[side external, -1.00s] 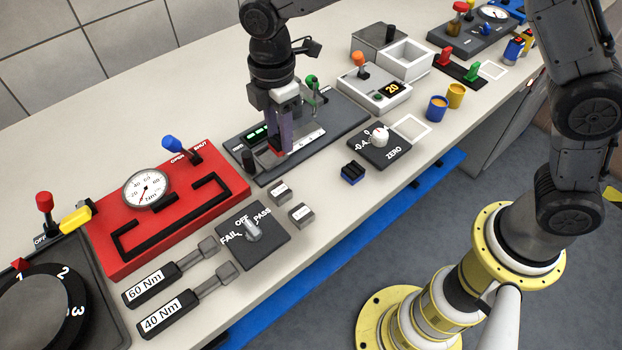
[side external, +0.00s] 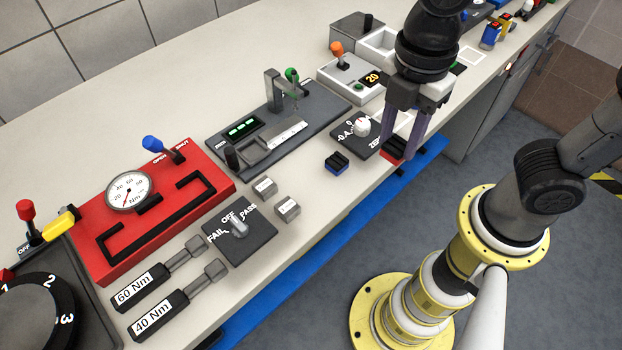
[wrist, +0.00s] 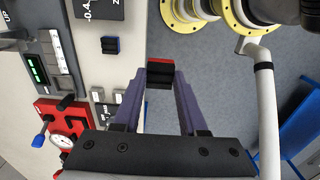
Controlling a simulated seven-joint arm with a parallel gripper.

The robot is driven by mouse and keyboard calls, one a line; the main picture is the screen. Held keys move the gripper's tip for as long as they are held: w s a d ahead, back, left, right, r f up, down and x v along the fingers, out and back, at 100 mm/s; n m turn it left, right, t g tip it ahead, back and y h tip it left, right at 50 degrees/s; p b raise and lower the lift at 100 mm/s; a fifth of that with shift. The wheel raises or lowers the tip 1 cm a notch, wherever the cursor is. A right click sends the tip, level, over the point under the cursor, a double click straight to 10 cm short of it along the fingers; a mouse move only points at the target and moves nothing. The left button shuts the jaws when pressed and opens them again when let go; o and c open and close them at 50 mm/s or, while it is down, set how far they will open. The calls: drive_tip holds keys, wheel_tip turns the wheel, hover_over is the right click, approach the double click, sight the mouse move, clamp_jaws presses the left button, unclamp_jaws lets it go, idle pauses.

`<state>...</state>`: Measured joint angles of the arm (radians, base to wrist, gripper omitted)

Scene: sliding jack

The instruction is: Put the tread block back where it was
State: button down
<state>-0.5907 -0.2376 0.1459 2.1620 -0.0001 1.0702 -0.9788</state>
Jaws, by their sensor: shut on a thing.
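My gripper (side external: 404,140) is shut on a tread block with a red base and black ribbed top (side external: 394,151), near the table's front edge. In the wrist view, the red and black block (wrist: 160,75) sits between the purple fingertips of my gripper (wrist: 160,84), with floor behind it. A second tread block, blue with a black top (side external: 336,163), stands on the table to the left; it also shows in the wrist view (wrist: 110,45). The dark gauge base (side external: 300,112) carries a metal slide and has no tread block on it.
The ZERO dial plate (side external: 357,133) is just left of my gripper. The grey box with the orange lever (side external: 350,78) stands behind. Two small metal blocks (side external: 288,209) and the FAIL/PASS switch plate (side external: 239,237) are further left. The table drops off at its front edge.

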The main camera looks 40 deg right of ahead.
drive_tip(key=w+a+f, duration=0.2)
drive_tip(key=w+f, duration=0.1)
drive_tip(key=w+a+f, duration=0.2)
drive_tip(key=w+f, duration=0.1)
drive_tip(key=w, duration=0.1)
drive_tip(key=w+a+f, duration=0.3)
drive_tip(key=shift+w, duration=0.25)
drive_tip(key=shift+w+a+f, duration=0.15)
drive_tip(key=shift+f, duration=1.65)
drive_tip(key=shift+f, duration=0.1)
drive_tip(key=shift+c, duration=2.3)
unclamp_jaws()
wheel_tip(320, 180, up, 12)
drive_tip(key=shift+r, duration=0.2)
